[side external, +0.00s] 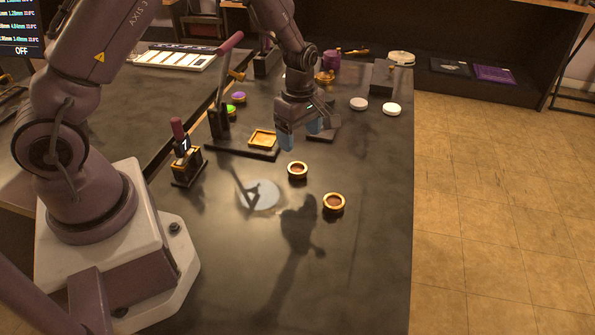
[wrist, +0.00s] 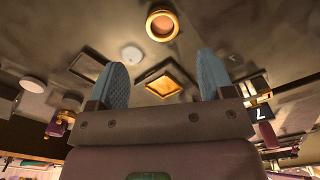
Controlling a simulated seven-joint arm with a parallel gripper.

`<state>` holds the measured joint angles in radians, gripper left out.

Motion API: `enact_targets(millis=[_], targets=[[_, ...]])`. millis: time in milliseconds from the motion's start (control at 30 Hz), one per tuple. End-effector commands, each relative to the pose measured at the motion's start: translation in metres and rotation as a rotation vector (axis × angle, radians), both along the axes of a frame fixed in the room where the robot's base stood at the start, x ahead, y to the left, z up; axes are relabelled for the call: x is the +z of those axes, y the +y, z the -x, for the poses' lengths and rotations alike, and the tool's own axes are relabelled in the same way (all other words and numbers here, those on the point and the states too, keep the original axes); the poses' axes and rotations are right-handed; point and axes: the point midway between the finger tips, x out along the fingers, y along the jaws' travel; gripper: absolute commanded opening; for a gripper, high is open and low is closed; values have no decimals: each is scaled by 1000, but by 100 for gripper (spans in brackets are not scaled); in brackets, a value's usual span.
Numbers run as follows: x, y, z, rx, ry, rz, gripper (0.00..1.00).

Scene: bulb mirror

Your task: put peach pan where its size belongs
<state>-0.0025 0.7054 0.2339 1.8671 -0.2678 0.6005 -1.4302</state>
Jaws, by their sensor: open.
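My gripper (side external: 302,136) is open and empty, its blue fingers above the dark table; the fingers also show apart in the wrist view (wrist: 160,62). Two small round gold-rimmed pans or wells with reddish-brown insides sit in front of it, a nearer one (side external: 333,203) and a farther one (side external: 298,170). A pale pinkish disc (side external: 359,103) and a cream disc (side external: 392,109) lie toward the back right. I cannot tell for sure which is the peach pan. A square gold-rimmed tray (side external: 263,138) sits on a dark base left of my gripper, and in the wrist view (wrist: 166,82).
A pale round patch (side external: 258,195) marks the table. The front right of the table is clear.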

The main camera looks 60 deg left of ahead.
Motion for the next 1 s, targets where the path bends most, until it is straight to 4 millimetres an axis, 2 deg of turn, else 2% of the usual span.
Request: enact_targets(millis=[100,367,700,967,1000], targets=[[-23,0,1,1,3,1,75],[-44,-1,1,-1,1,1,75],[-88,-5,2,-2,0,1,75],[-92,-5,2,-2,-1,1,75],[-92,-5,2,-2,-1,1,72]])
